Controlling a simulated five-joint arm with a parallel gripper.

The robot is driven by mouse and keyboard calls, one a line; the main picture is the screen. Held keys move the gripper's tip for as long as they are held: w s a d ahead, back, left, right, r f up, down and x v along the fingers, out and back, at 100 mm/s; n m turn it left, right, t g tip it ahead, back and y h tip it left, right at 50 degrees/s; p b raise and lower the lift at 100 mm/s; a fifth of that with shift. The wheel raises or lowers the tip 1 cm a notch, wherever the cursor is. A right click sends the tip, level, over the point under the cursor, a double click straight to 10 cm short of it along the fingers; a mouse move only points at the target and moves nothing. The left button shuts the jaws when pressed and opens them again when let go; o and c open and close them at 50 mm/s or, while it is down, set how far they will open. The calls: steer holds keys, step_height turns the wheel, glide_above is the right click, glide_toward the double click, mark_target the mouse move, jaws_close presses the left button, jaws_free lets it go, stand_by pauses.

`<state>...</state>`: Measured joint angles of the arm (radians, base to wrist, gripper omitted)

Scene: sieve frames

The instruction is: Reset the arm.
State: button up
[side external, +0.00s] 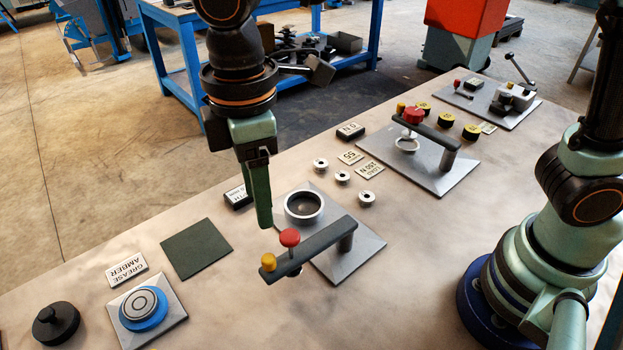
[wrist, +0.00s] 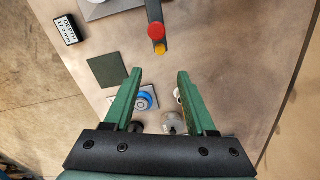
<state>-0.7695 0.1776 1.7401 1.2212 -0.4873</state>
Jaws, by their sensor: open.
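My gripper (side external: 262,222) hangs above the bench, left of a metal ring (side external: 304,205) on a grey plate. The side view shows its green fingers nearly edge-on, one largely hiding the other. In the wrist view my gripper (wrist: 160,74) is open, with both fingers apart and nothing between the tips. A dark arm with a red knob (side external: 290,237) and a yellow knob (side external: 269,262) extends from a post on that plate, just in front of my gripper. These knobs also show beyond the fingertips in the wrist view.
A dark green mat (side external: 197,248), a blue-ringed disc (side external: 147,304) and a black knobbed piece (side external: 55,324) lie at left. Several small silver rings (side external: 342,177) stand mid-bench. A second knobbed fixture (side external: 427,150) and a lever device (side external: 515,97) stand farther back. The front middle is clear.

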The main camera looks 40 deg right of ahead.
steer(key=d+r+m+t, duration=0.1)
steer(key=d+m, duration=0.6)
steer(key=d, duration=0.7)
steer(key=d+r+m+t, duration=0.2)
steer(key=d+m+t, duration=0.2)
steer(key=d, duration=1)
steer(key=m, duration=0.3)
steer(key=shift+s+t, duration=0.2)
steer(key=shift+t, duration=0.1)
